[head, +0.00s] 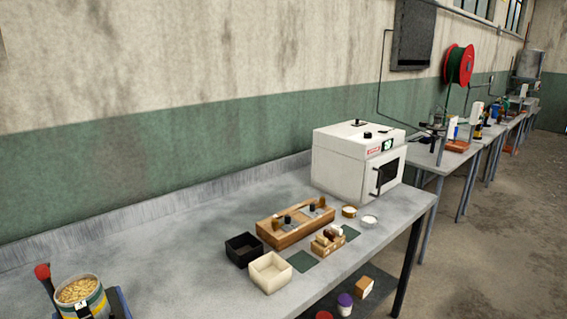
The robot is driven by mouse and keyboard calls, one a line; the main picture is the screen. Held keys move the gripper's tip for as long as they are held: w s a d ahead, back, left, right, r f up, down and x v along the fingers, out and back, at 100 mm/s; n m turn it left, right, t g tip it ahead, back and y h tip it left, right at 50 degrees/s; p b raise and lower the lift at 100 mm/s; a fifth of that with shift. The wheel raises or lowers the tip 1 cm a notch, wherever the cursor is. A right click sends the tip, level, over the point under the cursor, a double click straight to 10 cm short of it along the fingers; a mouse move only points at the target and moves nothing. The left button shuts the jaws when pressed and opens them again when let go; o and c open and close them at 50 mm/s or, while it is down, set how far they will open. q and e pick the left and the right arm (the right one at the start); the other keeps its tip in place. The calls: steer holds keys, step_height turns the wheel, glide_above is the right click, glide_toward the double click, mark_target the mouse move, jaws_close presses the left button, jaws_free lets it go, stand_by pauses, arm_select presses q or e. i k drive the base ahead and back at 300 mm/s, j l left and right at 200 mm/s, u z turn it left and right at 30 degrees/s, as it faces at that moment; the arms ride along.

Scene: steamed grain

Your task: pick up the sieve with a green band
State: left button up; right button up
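I cannot make out a sieve with a green band for certain. A round vessel of tan grain (80,291) stands at the lower left, cut by the bottom edge. Its side has a pale band and a dark, possibly greenish band; I cannot tell whether it is a sieve. Two small round items, a brass-rimmed one (349,212) and a white one (369,221), sit on the bench in front of the white oven; no green band shows on them. Neither of my grippers is in view.
The grey bench (190,262) is clear at middle left. On it are a wooden rack (284,238), a black box (243,250), a cream box (270,272), a small wooden block (327,244) and a white oven (345,160). A red-tipped stick (43,273) stands beside the vessel.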

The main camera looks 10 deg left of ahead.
mark_target(77, 295)
steer(key=u, duration=1.6)
